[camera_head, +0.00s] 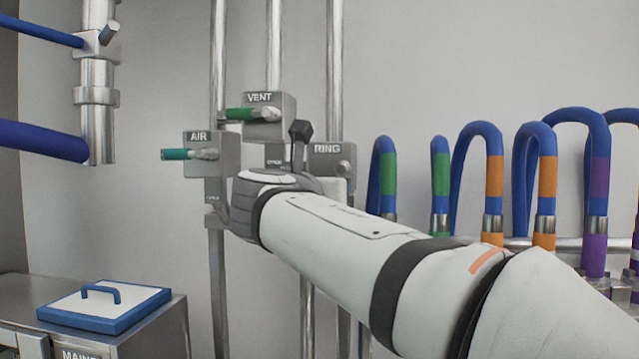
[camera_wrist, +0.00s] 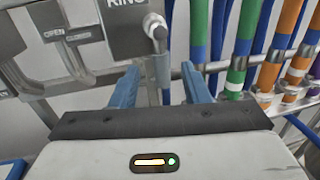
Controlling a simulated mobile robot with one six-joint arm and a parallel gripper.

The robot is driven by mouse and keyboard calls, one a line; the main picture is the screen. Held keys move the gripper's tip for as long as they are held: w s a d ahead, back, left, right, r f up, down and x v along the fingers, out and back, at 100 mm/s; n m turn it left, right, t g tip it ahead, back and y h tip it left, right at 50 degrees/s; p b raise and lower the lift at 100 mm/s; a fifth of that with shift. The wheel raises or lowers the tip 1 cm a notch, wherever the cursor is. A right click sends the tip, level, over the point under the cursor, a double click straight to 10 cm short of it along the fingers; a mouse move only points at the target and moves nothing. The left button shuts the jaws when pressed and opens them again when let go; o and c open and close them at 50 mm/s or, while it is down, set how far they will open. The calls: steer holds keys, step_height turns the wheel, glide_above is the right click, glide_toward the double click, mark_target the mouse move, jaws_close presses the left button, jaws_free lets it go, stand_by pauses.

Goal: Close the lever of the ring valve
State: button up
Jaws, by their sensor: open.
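The ring valve is a grey box labelled RING (camera_head: 331,149) on a vertical pipe, right of the AIR and VENT valves in the head view. A short metal lever hub (camera_head: 343,167) shows on its front, with my arm covering what is below. In the wrist view the RING box (camera_wrist: 122,28) is at the top, and its metal lever hub (camera_wrist: 155,27) juts out at its right edge. The hub appears beyond the fingertips, roughly in line with the gap.
The AIR valve (camera_head: 210,155) has a teal handle, and the VENT valve (camera_head: 270,117) a green one, both pointing left. An OPEN/CLOSED plate (camera_wrist: 68,33) is left of the RING box. Banded blue hoses (camera_head: 480,135) crowd the right. A blue-edged lid (camera_head: 105,306) lies on a cabinet.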

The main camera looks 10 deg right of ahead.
steer(key=p+x, duration=0.2)
steer(key=x, duration=0.5)
steer(key=shift+w+d, duration=0.25)
steer(key=shift+w, duration=0.05)
steer(key=shift+c, duration=0.3)
jaws_close()
